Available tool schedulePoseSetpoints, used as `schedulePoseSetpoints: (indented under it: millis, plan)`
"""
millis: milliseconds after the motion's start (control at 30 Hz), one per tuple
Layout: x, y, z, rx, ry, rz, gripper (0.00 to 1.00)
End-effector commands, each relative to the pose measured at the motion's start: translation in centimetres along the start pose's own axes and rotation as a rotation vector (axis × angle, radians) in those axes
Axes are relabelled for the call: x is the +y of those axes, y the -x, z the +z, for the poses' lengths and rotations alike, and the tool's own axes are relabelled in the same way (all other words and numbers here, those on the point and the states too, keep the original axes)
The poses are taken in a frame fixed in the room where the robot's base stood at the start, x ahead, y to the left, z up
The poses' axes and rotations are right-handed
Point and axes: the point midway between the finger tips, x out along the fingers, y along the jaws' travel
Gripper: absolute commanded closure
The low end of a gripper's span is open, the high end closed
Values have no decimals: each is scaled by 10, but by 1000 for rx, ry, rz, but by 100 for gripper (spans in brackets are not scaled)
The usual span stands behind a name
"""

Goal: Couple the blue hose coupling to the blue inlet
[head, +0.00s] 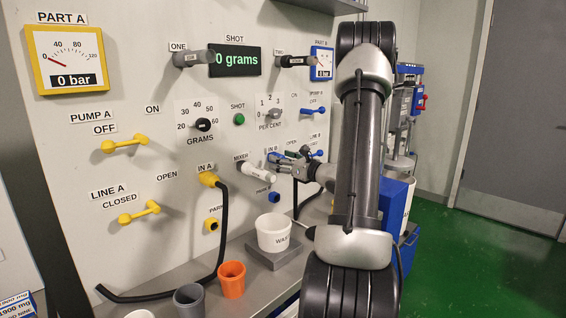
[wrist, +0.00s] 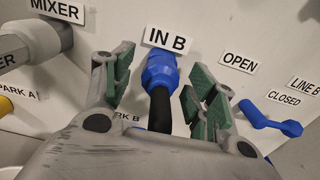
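The blue hose coupling (wrist: 160,72) is at the panel directly below the IN B label, with its black hose (wrist: 160,110) running back toward my gripper. The blue inlet is hidden behind the coupling, so I cannot see how far the two are engaged. My gripper (wrist: 161,92) is open, with one green-padded finger on each side of the coupling and hose and visible gaps to both. In the head view my gripper (head: 284,162) is at the panel near the IN B label, and covers most of the coupling there.
The blue PARK B fitting (head: 274,197) is below. The white mixer nozzle (head: 257,171) sticks out just left. The blue line B lever (wrist: 268,119) is close on the right. A white waste cup (head: 274,234) stands on a grey block below.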

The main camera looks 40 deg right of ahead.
Motion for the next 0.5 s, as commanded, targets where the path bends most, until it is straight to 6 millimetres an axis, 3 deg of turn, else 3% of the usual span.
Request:
schedulePoseSetpoints:
  millis: [267,500]
  plan:
    - [-1,11,0,0,0,-3,43]
    - [-2,61,0,1,-2,-6,43]
